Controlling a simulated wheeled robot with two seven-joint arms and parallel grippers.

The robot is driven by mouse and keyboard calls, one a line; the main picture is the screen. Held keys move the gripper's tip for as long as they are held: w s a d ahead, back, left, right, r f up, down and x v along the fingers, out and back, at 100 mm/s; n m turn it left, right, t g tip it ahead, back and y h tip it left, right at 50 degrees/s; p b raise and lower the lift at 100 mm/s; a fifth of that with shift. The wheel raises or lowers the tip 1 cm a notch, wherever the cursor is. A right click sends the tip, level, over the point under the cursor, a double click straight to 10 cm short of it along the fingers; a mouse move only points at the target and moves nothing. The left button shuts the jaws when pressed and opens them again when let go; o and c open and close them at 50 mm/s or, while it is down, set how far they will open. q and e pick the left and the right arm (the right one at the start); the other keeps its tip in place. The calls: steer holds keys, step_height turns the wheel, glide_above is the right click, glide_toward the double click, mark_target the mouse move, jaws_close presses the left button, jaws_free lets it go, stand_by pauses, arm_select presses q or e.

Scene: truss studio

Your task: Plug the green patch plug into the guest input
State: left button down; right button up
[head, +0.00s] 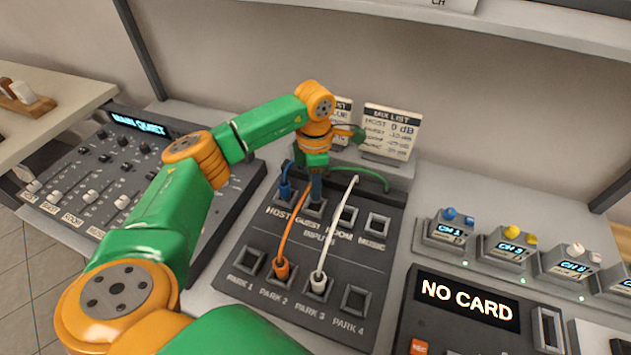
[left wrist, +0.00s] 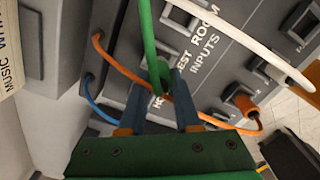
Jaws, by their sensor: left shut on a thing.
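My left gripper (head: 316,190) points down at the guest input (head: 316,206) of the patch panel and covers part of it. It is shut on the green patch plug (left wrist: 158,76), which shows between the fingertips in the left wrist view. The gripper hides the plug in the head view, so I cannot tell whether it is seated. The green cable (head: 372,177) arcs from the gripper towards the right and back. My right gripper is not in view.
A blue plug (head: 285,190) is in the host input. An orange plug (head: 281,267) is in park 2 and a white plug (head: 318,282) in park 3; their cables run close to my gripper. The room (head: 347,215) and music (head: 377,225) inputs are empty. A mix list card (head: 391,133) stands behind.

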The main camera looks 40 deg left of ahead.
arm_select(q)
step_height(320, 180, down, 2)
steer(key=shift+a+f+b, duration=0.15)
steer(key=shift+f+b, duration=0.1)
steer(key=shift+b, duration=0.3)
steer(key=shift+r, duration=0.1)
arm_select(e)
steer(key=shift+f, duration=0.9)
arm_select(q)
steer(key=shift+r, duration=0.1)
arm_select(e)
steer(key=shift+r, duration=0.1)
arm_select(q)
steer(key=shift+f+b, duration=0.35)
steer(key=shift+f, duration=0.4)
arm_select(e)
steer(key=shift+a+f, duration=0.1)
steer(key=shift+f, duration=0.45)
arm_select(q)
steer(key=c, duration=0.9)
jaws_free()
steer(key=shift+r, duration=0.15)
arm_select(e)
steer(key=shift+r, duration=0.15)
